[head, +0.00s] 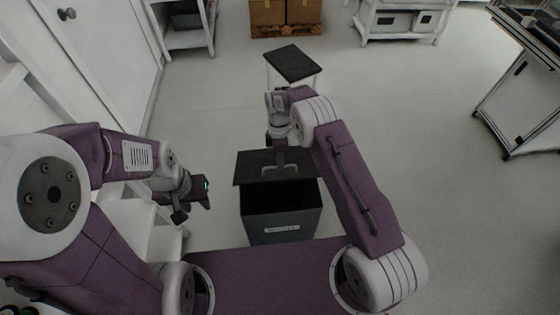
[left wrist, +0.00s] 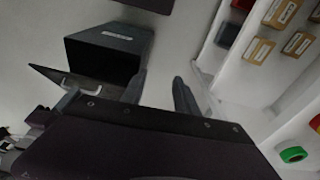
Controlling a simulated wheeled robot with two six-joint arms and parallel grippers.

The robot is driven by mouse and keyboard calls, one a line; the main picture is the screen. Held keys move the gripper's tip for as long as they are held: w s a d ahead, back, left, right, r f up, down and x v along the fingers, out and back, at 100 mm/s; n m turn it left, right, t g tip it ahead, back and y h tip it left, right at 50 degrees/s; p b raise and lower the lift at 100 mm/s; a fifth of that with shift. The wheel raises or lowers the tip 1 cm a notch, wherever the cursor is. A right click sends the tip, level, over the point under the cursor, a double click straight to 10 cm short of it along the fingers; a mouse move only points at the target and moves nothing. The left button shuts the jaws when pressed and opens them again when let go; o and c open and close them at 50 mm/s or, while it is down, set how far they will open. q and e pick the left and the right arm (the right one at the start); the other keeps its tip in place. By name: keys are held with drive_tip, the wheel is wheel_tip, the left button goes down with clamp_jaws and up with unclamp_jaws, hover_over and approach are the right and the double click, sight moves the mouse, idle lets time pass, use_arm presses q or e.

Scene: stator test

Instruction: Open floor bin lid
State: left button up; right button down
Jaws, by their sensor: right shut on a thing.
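The dark grey floor bin (head: 283,226) stands on the floor in front of me with a white label on its front. Its dark lid (head: 252,166) is raised at the back, leaving the dark inside showing. My right gripper (head: 280,152) is shut at the lid, just above its grey handle (head: 282,171); the exact contact is hard to see. My left gripper (head: 194,196) is left of the bin, apart from it. In the left wrist view, its fingers (left wrist: 160,88) are spread with nothing between them. The bin (left wrist: 108,50) and lid (left wrist: 75,86) also show there.
A small dark-topped stand (head: 291,62) is behind the bin. White shelving (left wrist: 262,85) with small boxes is beside my left arm. A wooden pallet with cartons (head: 286,14) and a white bench (head: 405,22) are at the back.

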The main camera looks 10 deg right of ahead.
use_arm(q)
drive_tip(key=c, duration=0.5)
drive_tip(key=a+m, duration=0.1)
drive_tip(key=m, duration=0.1)
drive_tip(key=w+a+m+y, duration=0.1)
drive_tip(key=a+m, duration=0.1)
drive_tip(key=a+m+y, duration=0.1)
drive_tip(key=a+m, duration=0.1)
drive_tip(key=shift+w+r, duration=0.35)
drive_tip(key=shift+r, duration=0.05)
clamp_jaws()
drive_tip(key=w+m+t+y, duration=0.3)
drive_tip(key=w+m, duration=0.5)
drive_tip(key=m, duration=0.4)
drive_tip(key=m+t+h, duration=0.4)
drive_tip(key=m, duration=1.2)
hover_over(273, 178)
drive_tip(key=s+a, duration=0.2)
drive_tip(key=a, duration=0.3)
wheel_tip(273, 178, down, 6)
drive_tip(key=s+d+f+m, duration=0.2)
drive_tip(key=s+d+f, duration=0.1)
drive_tip(key=s+d, duration=0.15)
drive_tip(key=shift+g+h, duration=0.3)
drive_tip(key=shift+h, duration=0.1)
drive_tip(key=x, duration=1)
drive_tip(key=shift+w+d+r, duration=0.1)
drive_tip(key=shift+d+r, duration=0.05)
drive_tip(key=shift+d, duration=0.05)
